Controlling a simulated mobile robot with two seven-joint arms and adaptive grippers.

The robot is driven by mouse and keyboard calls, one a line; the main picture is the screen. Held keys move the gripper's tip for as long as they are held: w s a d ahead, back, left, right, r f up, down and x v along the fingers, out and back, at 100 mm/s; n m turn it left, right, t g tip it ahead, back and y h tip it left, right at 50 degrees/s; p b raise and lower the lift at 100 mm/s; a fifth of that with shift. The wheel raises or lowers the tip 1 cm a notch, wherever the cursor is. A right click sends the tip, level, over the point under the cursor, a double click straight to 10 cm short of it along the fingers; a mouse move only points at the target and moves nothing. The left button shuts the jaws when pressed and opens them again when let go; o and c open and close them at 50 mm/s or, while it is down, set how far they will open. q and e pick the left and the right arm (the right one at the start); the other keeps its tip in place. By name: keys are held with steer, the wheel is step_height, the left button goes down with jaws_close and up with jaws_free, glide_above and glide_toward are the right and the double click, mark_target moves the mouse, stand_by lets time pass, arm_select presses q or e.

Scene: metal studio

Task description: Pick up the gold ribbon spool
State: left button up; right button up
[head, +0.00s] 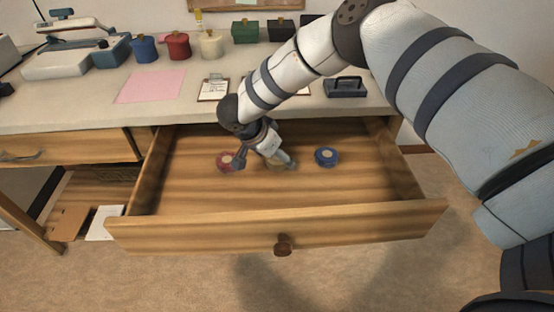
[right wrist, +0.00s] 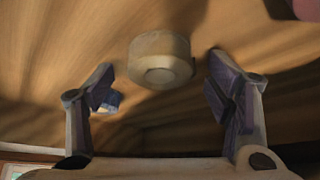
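The gold ribbon spool (right wrist: 158,60) shows in the right wrist view as a pale tan round piece with a raised hub, on the wooden drawer floor. It lies between and slightly beyond the fingertips of my right gripper (head: 266,163), which is open, with a gap to each finger. In the head view the spool (head: 277,166) is mostly hidden behind that gripper. My left gripper is not in view.
A red spool (head: 225,161) and a blue spool (head: 326,157) lie on either side in the open drawer (head: 285,232). Drawer walls surround the gripper. The desktop (head: 70,115) above holds a pink sheet (head: 150,86), clipboard (head: 213,88) and several pots.

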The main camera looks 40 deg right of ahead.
steer(key=c, duration=0.9)
